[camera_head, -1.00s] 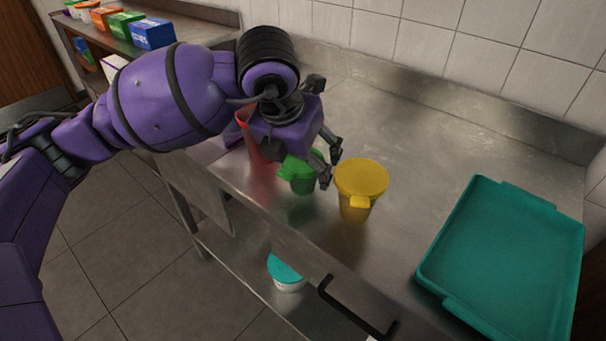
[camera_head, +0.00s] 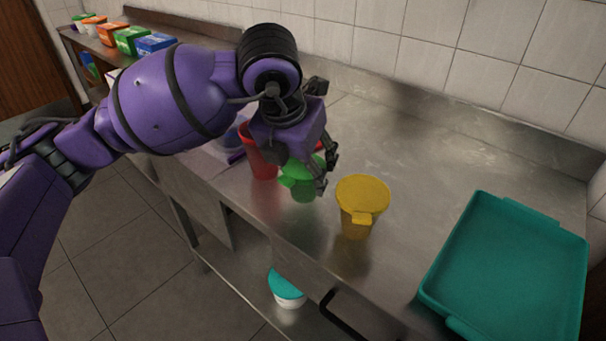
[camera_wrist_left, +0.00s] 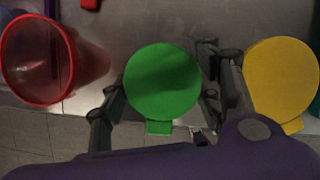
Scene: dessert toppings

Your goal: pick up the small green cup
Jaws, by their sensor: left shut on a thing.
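The small green cup (camera_head: 302,186) has a round green lid with a tab and stands on the steel counter, partly hidden by my left gripper in the head view. My left gripper (camera_head: 325,172) points down over it, with its fingers on the cup's sides. In the left wrist view the green lid (camera_wrist_left: 163,82) lies between the two fingers (camera_wrist_left: 160,108), which are shut on the cup. I cannot tell whether the cup touches the counter. My right gripper is in neither view.
A yellow lidded cup (camera_head: 360,205) stands close to the right of the green cup. A red cup (camera_head: 262,158) stands close to its left. A teal tray (camera_head: 437,262) lies at the right. The counter (camera_head: 420,150) behind the yellow cup is clear. Small boxes (camera_head: 155,43) sit on the far-left shelf.

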